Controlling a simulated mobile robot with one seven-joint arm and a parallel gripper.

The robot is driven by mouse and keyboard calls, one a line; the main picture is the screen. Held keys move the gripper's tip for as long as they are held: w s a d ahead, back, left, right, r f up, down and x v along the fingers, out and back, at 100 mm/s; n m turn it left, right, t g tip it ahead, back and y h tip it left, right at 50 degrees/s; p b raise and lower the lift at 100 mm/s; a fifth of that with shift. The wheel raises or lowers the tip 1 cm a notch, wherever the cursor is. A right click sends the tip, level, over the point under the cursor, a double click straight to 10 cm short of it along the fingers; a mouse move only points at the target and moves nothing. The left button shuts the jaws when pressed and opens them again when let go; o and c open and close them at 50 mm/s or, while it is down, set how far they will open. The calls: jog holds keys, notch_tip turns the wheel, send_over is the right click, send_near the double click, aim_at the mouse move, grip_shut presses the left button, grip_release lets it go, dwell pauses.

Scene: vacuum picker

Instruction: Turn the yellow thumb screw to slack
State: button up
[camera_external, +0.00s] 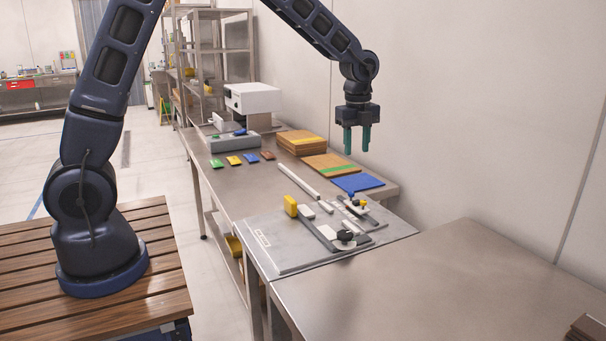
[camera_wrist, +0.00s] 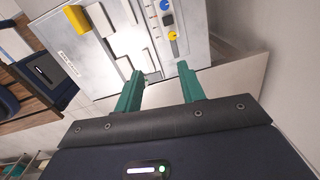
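A small yellow knob (camera_wrist: 173,36), which looks like the thumb screw, sits on a narrow grey strip of the fixture in the wrist view. In the external view the knob cluster (camera_external: 356,205) is small, and which part is the yellow screw is hard to tell. My gripper (camera_external: 357,148) points down, well above the fixture and clear of it. In the wrist view its two teal fingers (camera_wrist: 160,71) are apart with nothing held between them.
The grey fixture plate (camera_external: 280,243) also carries a larger yellow block (camera_external: 290,206) and a black knob (camera_external: 345,237). Behind it are a blue pad (camera_external: 357,183), brown boards (camera_external: 302,142), several coloured tags and a white machine (camera_external: 252,97). The front-right metal tabletop (camera_external: 450,285) is mostly bare.

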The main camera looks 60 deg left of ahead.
jog(key=m, duration=0.2)
send_near(364, 201)
notch_tip(364, 201, down, 8)
jog(key=shift+w+a, duration=0.15)
jog(key=shift+a, duration=0.05)
jog(key=shift+c, duration=0.2)
grip_shut()
